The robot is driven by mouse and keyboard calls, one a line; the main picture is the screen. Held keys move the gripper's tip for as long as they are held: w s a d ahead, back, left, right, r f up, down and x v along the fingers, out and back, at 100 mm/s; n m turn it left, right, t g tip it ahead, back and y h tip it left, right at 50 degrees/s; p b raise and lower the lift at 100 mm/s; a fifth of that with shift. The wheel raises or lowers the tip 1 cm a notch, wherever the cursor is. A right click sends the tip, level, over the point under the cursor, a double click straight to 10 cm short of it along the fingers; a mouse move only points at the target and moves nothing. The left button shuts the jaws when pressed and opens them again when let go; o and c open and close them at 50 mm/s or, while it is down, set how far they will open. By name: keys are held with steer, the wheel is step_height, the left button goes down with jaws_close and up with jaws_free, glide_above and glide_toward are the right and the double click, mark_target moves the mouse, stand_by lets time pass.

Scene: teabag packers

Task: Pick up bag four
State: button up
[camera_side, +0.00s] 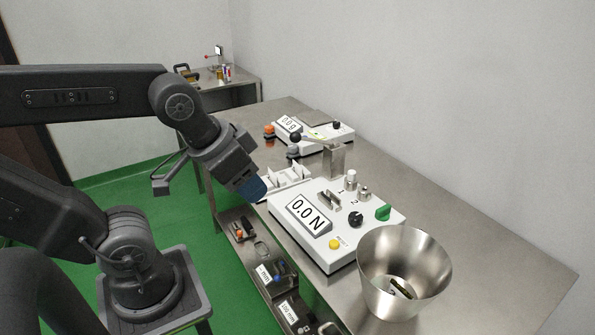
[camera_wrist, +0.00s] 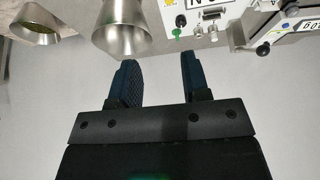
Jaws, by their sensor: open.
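My gripper (camera_side: 252,188) hangs at the left edge of the steel table, beside a white slotted holder (camera_side: 296,172) in the side view. Its two blue ribbed fingers (camera_wrist: 158,65) are apart in the wrist view, with nothing between them. The holder is partly hidden behind the gripper and the white force tester. I cannot make out bag four or any bag number in either view. A steel bucket (camera_side: 375,262) stands at the table's near end with a small dark greenish item (camera_side: 401,288) inside; I cannot tell what it is.
The white force tester (camera_side: 334,258) reads 0.0 N and has raised posts and knobs. A steel block (camera_side: 334,160) and a second device (camera_side: 290,124) stand behind it. In the wrist view, a steel bucket (camera_wrist: 130,32) lies ahead of the fingers. The table's right side is clear.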

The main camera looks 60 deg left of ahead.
steer(key=w+a+r+m+g+y, duration=0.1)
steer(key=w+a+r+m, duration=0.15)
steer(key=w, duration=0.35)
steer(key=w+a+r+m+y, duration=0.1)
steer(key=w+a+m, duration=0.15)
steer(key=w, duration=0.25)
steer(key=w+a+f+m+g, duration=0.1)
steer(key=w+a+f+m, duration=0.2)
steer(key=w+a, duration=0.3)
steer(key=w+a+f+m+g+y, duration=0.1)
steer(key=w+a+f+m, duration=0.1)
steer(key=w+a, duration=0.4)
steer(key=w+a+f+m+g+y, duration=0.1)
steer(key=w+a+f+m, duration=0.2)
steer(key=w+a, duration=0.4)
steer(key=shift+a+f+m, duration=0.3)
steer(key=shift+a+m, duration=0.4)
steer(key=shift+a, duration=0.15)
steer(key=w+a+f+m+g, duration=0.1)
steer(key=w+a+f+m, duration=0.1)
steer(key=a+f+m, duration=0.4)
steer(key=n, duration=0.2)
glide_toward(298, 163)
steer(key=f, duration=0.3)
steer(key=shift+w+a+g, duration=0.1)
steer(key=shift+a+g, duration=0.15)
steer(key=shift+g, duration=0.05)
steer(key=shift+y, duration=0.3)
steer(key=x, duration=0.7)
steer(key=shift+a, duration=0.1)
